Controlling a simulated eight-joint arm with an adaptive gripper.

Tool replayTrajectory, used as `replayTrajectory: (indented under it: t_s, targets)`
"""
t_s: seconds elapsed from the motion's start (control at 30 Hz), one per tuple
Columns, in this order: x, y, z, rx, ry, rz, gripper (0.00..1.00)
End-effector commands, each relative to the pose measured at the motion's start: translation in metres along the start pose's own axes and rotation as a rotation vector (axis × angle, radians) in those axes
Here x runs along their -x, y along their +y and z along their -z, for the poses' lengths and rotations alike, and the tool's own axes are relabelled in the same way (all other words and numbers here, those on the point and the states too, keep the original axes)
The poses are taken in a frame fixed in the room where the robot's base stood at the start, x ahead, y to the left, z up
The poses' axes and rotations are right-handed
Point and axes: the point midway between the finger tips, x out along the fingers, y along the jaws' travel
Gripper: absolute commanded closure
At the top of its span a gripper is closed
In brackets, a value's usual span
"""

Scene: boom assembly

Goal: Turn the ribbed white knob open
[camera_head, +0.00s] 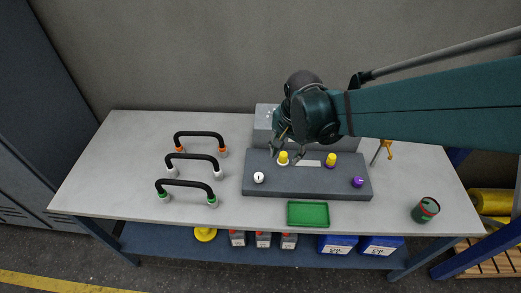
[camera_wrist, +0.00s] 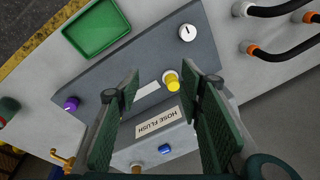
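A small white knob (camera_head: 258,177) stands at the left end of the dark grey panel (camera_head: 305,188). In the wrist view the white knob (camera_wrist: 187,32) shows a dark mark on its top, beyond my fingertips; its ribs are too small to make out. My gripper (camera_head: 286,142) is above the back left of the panel, behind and to the right of the white knob and apart from it. In the wrist view my gripper (camera_wrist: 160,84) has its two fingers wide apart with nothing held. A yellow knob on a white base (camera_wrist: 171,81) shows near the right finger.
A second yellow knob (camera_head: 331,160) and a purple knob (camera_head: 357,181) stand right on the panel. A HOSE FLUSH box (camera_wrist: 158,122) is behind it. A green tray (camera_head: 308,214) lies in front, black handles (camera_head: 190,157) left, a dark green can (camera_head: 425,209) right.

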Motion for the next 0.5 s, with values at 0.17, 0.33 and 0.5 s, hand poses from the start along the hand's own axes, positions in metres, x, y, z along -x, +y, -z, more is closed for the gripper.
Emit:
replayTrajectory:
  t_s: [0.17, 0.33, 0.5]
  targets:
    - [-0.016, -0.021, -0.005, -0.049, -0.030, -0.028, 0.63]
    - [-0.034, -0.038, -0.012, -0.098, -0.055, -0.059, 0.63]
    - [-0.052, -0.055, -0.021, -0.148, -0.076, -0.091, 0.63]
